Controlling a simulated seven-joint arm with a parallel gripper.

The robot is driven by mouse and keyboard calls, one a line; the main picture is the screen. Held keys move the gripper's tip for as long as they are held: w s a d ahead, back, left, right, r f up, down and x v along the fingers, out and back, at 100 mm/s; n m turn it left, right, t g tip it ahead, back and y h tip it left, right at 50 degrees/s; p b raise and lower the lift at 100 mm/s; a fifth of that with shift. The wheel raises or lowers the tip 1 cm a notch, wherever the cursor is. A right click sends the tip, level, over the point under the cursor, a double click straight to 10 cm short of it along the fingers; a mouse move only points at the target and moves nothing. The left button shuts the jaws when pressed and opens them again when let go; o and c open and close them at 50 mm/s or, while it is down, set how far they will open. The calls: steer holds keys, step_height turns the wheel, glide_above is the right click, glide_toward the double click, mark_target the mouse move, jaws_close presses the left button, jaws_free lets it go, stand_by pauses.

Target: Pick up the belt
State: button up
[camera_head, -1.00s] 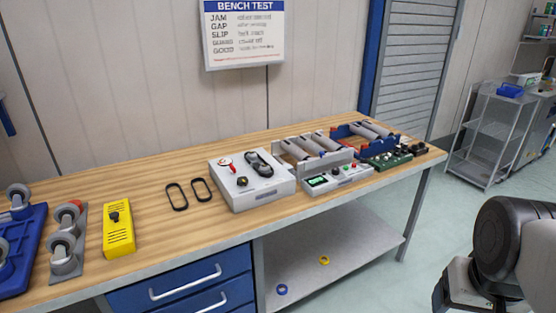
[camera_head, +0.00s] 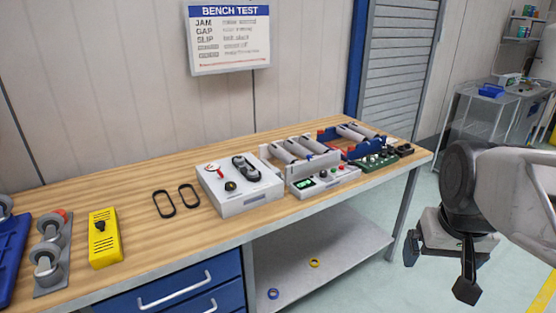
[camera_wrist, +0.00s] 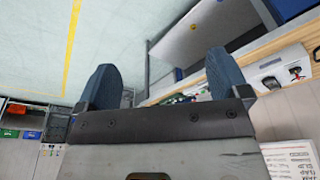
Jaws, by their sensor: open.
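Two black belt loops lie flat on the wooden bench in the head view: a left one (camera_head: 157,205) and a right one (camera_head: 183,197). They lie side by side, apart, left of a white box. A dark looped part (camera_head: 245,168) sits on top of that box; I cannot tell whether it is also a belt. My gripper (camera_head: 438,268) is open and empty, off the bench's right end and far right of the loops. Both fingers also show in the wrist view (camera_wrist: 162,62), with nothing between them. The two loops cannot be made out there.
The white box (camera_head: 245,200) has a red switch and black knob. A grey control unit (camera_head: 325,182), roller frames (camera_head: 300,148) and a green board (camera_head: 378,161) stand to its right. A yellow box (camera_head: 105,240) and grey rollers (camera_head: 47,262) are at left. Bare bench (camera_head: 135,185) surrounds the loops.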

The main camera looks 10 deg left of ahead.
steer(key=w+a+r+n, duration=0.1)
steer(key=w+a+r, duration=0.15)
steer(key=w, duration=0.45)
steer(key=w+a+r+n, duration=0.1)
steer(key=w+a, duration=0.3)
steer(key=w, duration=0.3)
steer(key=w+a+r, duration=0.2)
steer(key=w+a, duration=0.1)
steer(key=w, duration=0.4)
steer(key=w+a+f+n+g, duration=0.1)
steer(key=w+a+n, duration=0.1)
steer(key=w+a, duration=1.15)
steer(key=w+a+f+n, duration=0.1)
steer(key=w+a+f, duration=0.4)
steer(key=a, duration=0.5)
steer(key=w+a+f+n+g, duration=0.1)
steer(key=w+a+f+n, duration=0.1)
steer(key=w+a+f, duration=0.4)
steer(key=w+a+f+n, duration=0.1)
steer(key=w+a+f, duration=0.5)
steer(key=a, duration=0.9)
steer(key=w, duration=0.3)
steer(key=shift+w, duration=0.3)
steer(key=shift+f, duration=0.15)
steer(key=shift+f, duration=1.3)
